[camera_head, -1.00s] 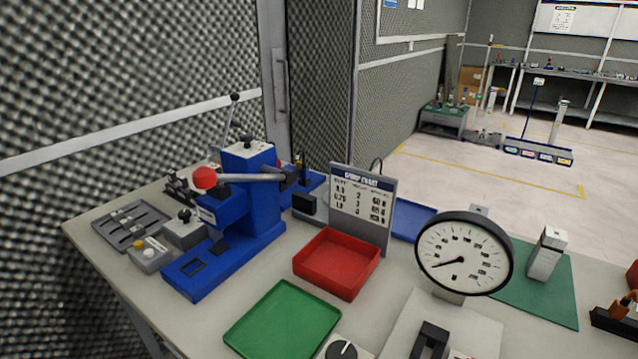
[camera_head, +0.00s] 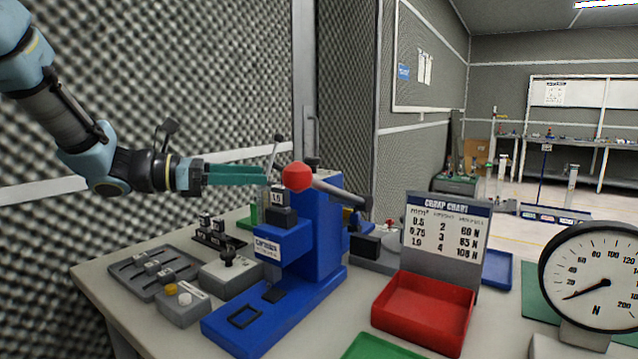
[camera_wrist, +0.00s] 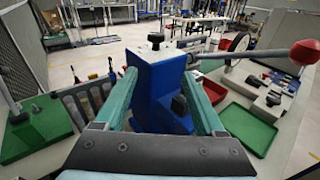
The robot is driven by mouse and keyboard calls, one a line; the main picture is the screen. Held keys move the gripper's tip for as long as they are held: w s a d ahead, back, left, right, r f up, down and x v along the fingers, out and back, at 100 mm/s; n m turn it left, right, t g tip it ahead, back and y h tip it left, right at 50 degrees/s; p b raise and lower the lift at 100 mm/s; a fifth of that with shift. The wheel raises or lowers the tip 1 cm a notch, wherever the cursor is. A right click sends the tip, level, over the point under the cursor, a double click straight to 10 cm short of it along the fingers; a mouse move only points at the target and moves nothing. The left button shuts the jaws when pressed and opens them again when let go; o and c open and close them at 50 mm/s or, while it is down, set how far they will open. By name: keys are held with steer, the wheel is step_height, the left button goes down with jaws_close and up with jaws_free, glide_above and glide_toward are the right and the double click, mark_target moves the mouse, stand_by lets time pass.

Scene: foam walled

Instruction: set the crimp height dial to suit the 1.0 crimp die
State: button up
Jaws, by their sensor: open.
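The blue crimp press (camera_head: 318,235) stands on the bench, with a red ball-ended lever (camera_head: 298,176). A block labelled 1.0 (camera_head: 277,197) shows at the press head, above a dark block. A black knob (camera_head: 312,163) sits on top of the press and also shows in the wrist view (camera_wrist: 155,38); I cannot read any setting on it. The chart (camera_head: 445,232) lists 1.0 with 4 and about 108 N. My gripper (camera_head: 266,177) is open and empty behind the lever ball. In the wrist view its teal fingers (camera_wrist: 158,78) lie either side of the press body.
A grey slotted tray (camera_head: 155,272), a grey box with a black knob (camera_head: 228,270) and a small button box (camera_head: 184,303) stand left of the press. A red tray (camera_head: 425,310) and round gauge (camera_head: 597,280) are at right. Grey foam wall is behind.

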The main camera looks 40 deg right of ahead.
mark_target(312, 161)
steer(key=shift+g+h, duration=0.3)
steer(key=shift+h, duration=0.1)
steer(key=x, duration=0.4)
steer(key=r+p+x, duration=0.1)
steer(key=x, duration=0.3)
steer(key=w+x, duration=0.1)
steer(key=x, duration=0.3)
steer(key=shift+s+d+r+p, duration=0.15)
steer(key=shift+d+r+p, duration=0.15)
steer(key=shift+d, duration=0.1)
steer(key=shift+c, duration=0.2)
jaws_close()
